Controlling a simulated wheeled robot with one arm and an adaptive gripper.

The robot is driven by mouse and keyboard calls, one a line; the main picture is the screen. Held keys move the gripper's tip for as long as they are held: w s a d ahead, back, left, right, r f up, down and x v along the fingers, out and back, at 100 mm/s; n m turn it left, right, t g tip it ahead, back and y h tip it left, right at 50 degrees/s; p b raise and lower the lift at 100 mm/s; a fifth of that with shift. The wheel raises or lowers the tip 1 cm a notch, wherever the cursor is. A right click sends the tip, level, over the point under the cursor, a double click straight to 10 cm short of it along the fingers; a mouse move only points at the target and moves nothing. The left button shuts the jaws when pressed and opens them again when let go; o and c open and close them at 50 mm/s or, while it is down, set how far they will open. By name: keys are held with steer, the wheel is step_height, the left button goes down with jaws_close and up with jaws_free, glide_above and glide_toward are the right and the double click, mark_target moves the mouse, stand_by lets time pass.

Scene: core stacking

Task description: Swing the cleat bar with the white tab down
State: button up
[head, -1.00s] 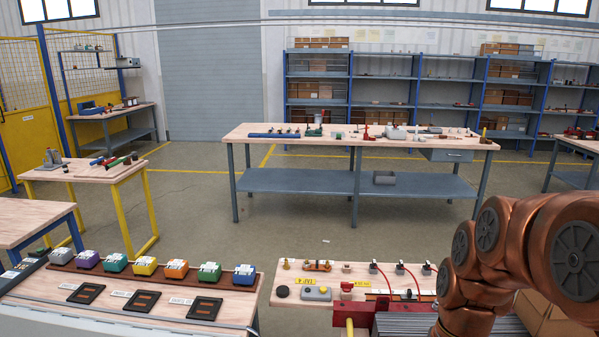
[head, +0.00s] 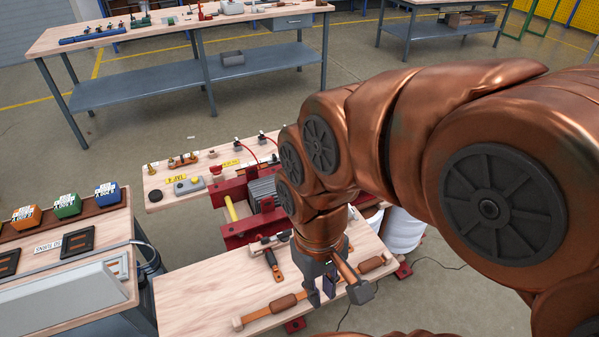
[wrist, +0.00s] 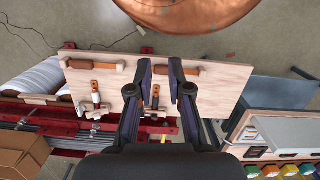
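Two brown-wrapped bars show on the board, one at the left (wrist: 92,65) and one partly behind the fingers (wrist: 188,71).
A red frame (head: 232,225) stands behind the board. A bench with colored boxes (head: 67,205) is at the left, and white rolls (head: 402,230) are at the right. A cardboard box (wrist: 22,150) shows at the lower left of the wrist view.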

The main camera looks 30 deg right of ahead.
steer(key=w+n+b, duration=0.1)
steer(key=w, duration=0.2)
steer(key=w+n+b, duration=0.1)
steer(key=w+n, duration=0.1)
steer(key=w, duration=0.1)
steer(key=w+d+n+b, duration=0.1)
steer(key=w+b, duration=0.1)
steer(key=w, duration=0.1)
steer(key=shift+w+f+n+y, duration=0.1)
steer(key=shift+f+n+y, duration=0.05)
steer(key=shift+n+y, duration=0.2)
jaws_close()
steer(key=w+d+f+n+t+y+b, duration=0.1)
steer(key=w+d+f+n+b, duration=0.1)
steer(key=w+d+n+b, duration=0.35)
steer(key=w+d+f+n+y+b, duration=0.1)
steer(key=w+d+f+n+b, duration=0.15)
steer(key=w+d, duration=0.6)
steer(key=w+d+f+n+t+b, duration=0.1)
steer(key=w+d+f+n+b, duration=0.25)
steer(key=w+d, duration=0.35)
steer(key=f, duration=0.7)
steer(key=f+p, duration=0.1)
steer(key=f, duration=0.3)
steer(key=shift+s+d+f, duration=0.1)
steer(key=shift+s+f, duration=0.1)
steer(key=shift+s, duration=0.1)
steer(key=shift+d+f, duration=0.3)
steer(key=shift+f, duration=0.25)
